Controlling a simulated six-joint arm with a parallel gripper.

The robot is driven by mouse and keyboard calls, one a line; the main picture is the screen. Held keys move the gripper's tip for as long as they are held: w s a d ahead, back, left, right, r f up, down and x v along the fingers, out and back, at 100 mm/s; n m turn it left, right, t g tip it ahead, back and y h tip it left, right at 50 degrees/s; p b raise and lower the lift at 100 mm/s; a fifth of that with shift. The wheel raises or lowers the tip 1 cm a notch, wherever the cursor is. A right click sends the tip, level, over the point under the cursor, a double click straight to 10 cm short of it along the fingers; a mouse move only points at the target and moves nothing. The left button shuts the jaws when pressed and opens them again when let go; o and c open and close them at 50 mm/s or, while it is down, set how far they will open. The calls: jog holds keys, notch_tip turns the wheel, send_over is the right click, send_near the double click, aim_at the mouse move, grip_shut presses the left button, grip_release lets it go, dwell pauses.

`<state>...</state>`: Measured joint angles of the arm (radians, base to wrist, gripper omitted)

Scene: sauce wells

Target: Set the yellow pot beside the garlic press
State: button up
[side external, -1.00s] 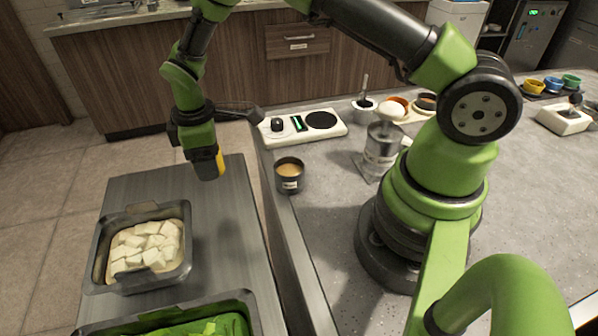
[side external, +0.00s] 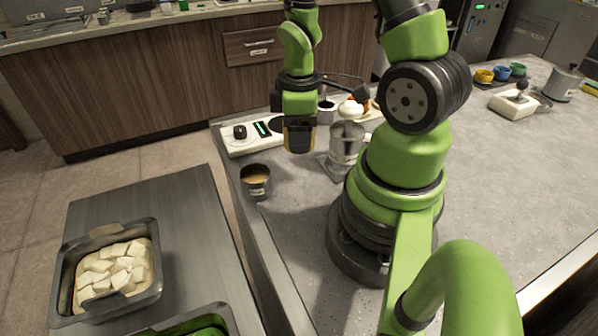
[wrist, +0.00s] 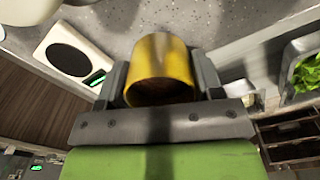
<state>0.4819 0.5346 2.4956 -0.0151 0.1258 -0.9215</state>
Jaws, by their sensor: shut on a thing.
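My gripper (wrist: 160,90) is shut on a yellow pot (wrist: 160,58), which sits between the two fingers in the wrist view with its round opening toward the camera. In the side view my gripper (side external: 299,148) hangs over the grey counter near the white scale, and the fingers hide most of the pot. I cannot surely pick out the garlic press; a metal device with a cylinder (side external: 346,142) stands on the counter just right of my gripper.
A white scale (side external: 238,146) lies behind my gripper. A small tin of orange-brown sauce (side external: 255,182) stands near the counter edge. A tray of white cubes (side external: 70,266) is on the steel side table. Small yellow, blue and green cups (side external: 502,73) stand far right.

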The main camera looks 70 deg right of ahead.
aim_at(299, 179)
jog(key=shift+f, duration=4.3)
jog(key=o, duration=1.1)
jog(key=shift+f, duration=0.1)
notch_tip(299, 179, up, 13)
jog(key=shift+f, duration=0.2)
jog(key=s+a+r+m+t, duration=0.1)
jog(key=a+r+m+t, duration=0.1)
jog(key=r, duration=0.4)
jog(key=s+a+r+m+t+y, duration=0.1)
jog(key=a+r+m+t, duration=0.1)
jog(key=a+r, duration=0.4)
jog(key=s+a+r+m+t+y, duration=0.1)
jog(key=a+r+m+t, duration=0.2)
jog(key=a+r+m, duration=0.1)
jog(key=shift+s+r+m, duration=0.2)
jog(key=shift+r+m, duration=0.1)
jog(key=shift+r, duration=0.6)
